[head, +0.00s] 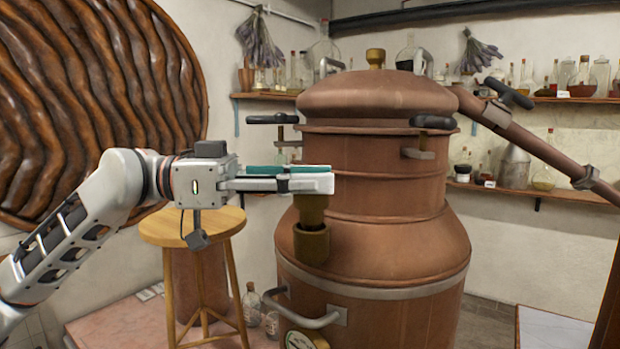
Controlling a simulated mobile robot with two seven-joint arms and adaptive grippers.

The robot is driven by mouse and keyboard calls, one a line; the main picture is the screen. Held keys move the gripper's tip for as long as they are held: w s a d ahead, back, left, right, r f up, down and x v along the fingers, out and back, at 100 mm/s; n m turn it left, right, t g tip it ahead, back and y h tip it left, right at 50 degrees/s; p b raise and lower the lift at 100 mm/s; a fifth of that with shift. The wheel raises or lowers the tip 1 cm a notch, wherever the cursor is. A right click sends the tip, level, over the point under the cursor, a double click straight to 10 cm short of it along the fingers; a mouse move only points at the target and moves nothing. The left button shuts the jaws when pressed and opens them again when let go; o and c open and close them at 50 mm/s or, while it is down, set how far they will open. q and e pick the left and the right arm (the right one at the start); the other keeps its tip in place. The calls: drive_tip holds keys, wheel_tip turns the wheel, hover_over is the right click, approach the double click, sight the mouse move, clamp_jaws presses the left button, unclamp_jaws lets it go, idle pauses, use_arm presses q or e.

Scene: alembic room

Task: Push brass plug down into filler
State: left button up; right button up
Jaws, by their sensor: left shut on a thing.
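The brass plug (311,210) is a short dark-gold cylinder that narrows at its lower end. My left gripper (312,181) is shut on the plug from the left, and its fingers hide the plug's top. The brass filler (311,246) is a short upright tube on the front-left shoulder of the copper still (400,265). The plug is upright right above the filler, and its narrow lower end meets the filler's mouth. I cannot tell how deep it sits. My right gripper is not in view.
The still has a bent handle (318,319) below the filler and black clamp handles (272,119) around its lid. A wooden stool (190,228) stands behind my left arm. Bottles (252,302) stand on the floor beside it. A copper pipe (545,150) slopes down to the right.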

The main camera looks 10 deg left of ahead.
use_arm(q)
drive_tip(key=shift+f, duration=0.25)
idle(0.3)
drive_tip(key=shift+f+b, duration=0.3)
drive_tip(key=shift+f, duration=0.05)
idle(0.3)
drive_tip(key=shift+f, duration=0.1)
idle(0.6)
drive_tip(key=shift+f, duration=0.3)
idle(0.4)
drive_tip(key=shift+f, duration=0.1)
idle(0.6)
drive_tip(key=shift+f, duration=0.15)
idle(0.5)
drive_tip(key=shift+f, duration=0.15)
idle(0.3)
